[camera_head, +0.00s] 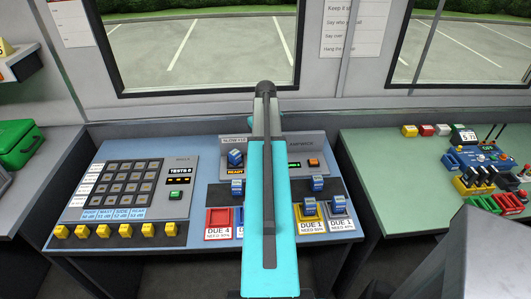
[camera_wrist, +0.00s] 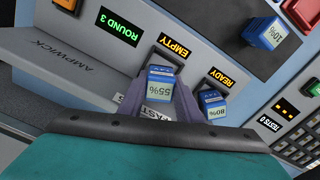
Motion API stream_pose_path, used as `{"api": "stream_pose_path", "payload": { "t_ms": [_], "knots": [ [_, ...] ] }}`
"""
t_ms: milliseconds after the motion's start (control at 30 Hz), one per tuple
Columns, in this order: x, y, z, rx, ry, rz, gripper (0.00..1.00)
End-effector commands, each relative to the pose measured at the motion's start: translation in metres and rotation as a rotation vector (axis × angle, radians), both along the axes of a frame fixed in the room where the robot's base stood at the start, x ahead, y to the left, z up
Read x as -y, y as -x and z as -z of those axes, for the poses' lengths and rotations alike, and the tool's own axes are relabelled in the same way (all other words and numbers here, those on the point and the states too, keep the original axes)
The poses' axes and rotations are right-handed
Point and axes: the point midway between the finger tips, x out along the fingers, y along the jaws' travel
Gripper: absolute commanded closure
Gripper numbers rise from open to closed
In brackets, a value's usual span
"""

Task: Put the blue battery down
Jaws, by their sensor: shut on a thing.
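A blue battery (camera_wrist: 160,87) marked 55% is between the fingers of my gripper (camera_wrist: 163,81) in the wrist view. My gripper is shut on it, over the charger (camera_wrist: 70,57) beside the amber EMPTY display (camera_wrist: 174,45). A FAST label is partly covered near it. I cannot tell whether the battery touches the charger. In the head view, my arm hides my gripper and this battery. Another blue battery (camera_wrist: 213,103), marked 80%, is by the READY display; it also shows in the head view (camera_head: 235,157).
A 10% battery (camera_wrist: 265,33) sits on a dark pad. A red DUE 4 tray (camera_head: 219,217) is left. A button panel (camera_head: 127,188) fills the desk's left.

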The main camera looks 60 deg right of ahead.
Motion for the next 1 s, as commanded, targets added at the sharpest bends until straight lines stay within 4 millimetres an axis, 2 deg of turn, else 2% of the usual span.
{"api": "stream_pose_path", "payload": {
  "t_ms": [400, 900, 933, 1000],
  "knots": [
    [0.000, 0.000, 0.030, -0.001, -0.001, 0.000, 0.95],
    [0.000, 0.000, 0.035, 0.000, 0.000, 0.001, 0.95],
    [0.000, 0.000, 0.035, 0.000, 0.000, 0.001, 0.66],
    [0.000, 0.000, 0.035, 0.000, 0.000, 0.001, 0.54]
  ]
}}
